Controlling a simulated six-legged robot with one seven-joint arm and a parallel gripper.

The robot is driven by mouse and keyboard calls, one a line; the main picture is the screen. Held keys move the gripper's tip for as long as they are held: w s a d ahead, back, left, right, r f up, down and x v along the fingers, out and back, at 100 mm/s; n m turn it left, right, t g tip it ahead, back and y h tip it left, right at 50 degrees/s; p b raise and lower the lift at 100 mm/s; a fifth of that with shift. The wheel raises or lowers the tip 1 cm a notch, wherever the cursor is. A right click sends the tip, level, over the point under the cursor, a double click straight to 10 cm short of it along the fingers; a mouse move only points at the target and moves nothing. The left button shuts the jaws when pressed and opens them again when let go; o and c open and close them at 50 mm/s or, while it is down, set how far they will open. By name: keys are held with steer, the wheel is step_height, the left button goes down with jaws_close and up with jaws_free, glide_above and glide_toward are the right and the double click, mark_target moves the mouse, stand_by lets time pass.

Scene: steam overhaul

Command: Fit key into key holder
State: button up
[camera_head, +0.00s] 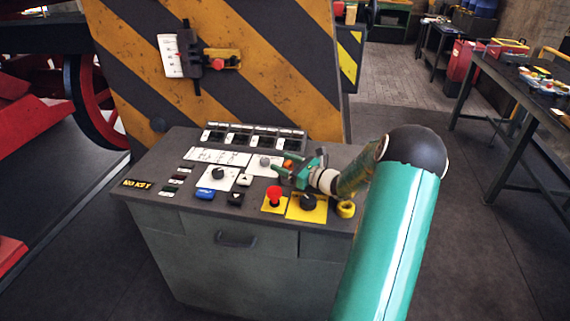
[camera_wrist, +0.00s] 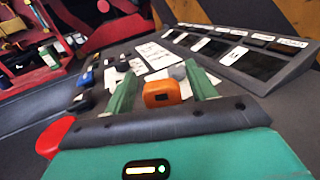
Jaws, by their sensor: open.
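My gripper (camera_head: 279,175) is open above the right half of the grey control console, with its green fingers pointing left. In the wrist view its two fingers (camera_wrist: 159,68) stand wide apart. A small orange block (camera_wrist: 162,93) shows between them with gaps on both sides; it may be the key's head. It also shows in the head view (camera_head: 288,164), just beyond the gripper. I cannot tell whether it is the key or seated in anything. A "NO KEY" sign (camera_head: 137,184) is lit at the console's left front corner. I cannot clearly identify the key holder.
The console (camera_head: 165,150) carries a red mushroom button (camera_head: 274,194), a black rotary knob (camera_head: 308,202), a yellow ring (camera_head: 346,209), a blue part (camera_head: 205,193) and a raised meter row (camera_head: 254,137). A striped panel (camera_head: 220,25) stands behind. A workbench (camera_head: 515,85) is at right.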

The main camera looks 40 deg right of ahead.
mark_target(291, 164)
steer(key=shift+s+a+f, duration=0.1)
steer(key=shift+f, duration=0.2)
steer(key=shift+s+d+r, duration=0.1)
steer(key=shift+s+d, duration=0.05)
steer(key=shift+d, duration=0.1)
steer(key=v, duration=0.7)
steer(key=shift+a+r, duration=0.1)
steer(key=shift+r, duration=0.25)
steer(key=shift+s, duration=0.1)
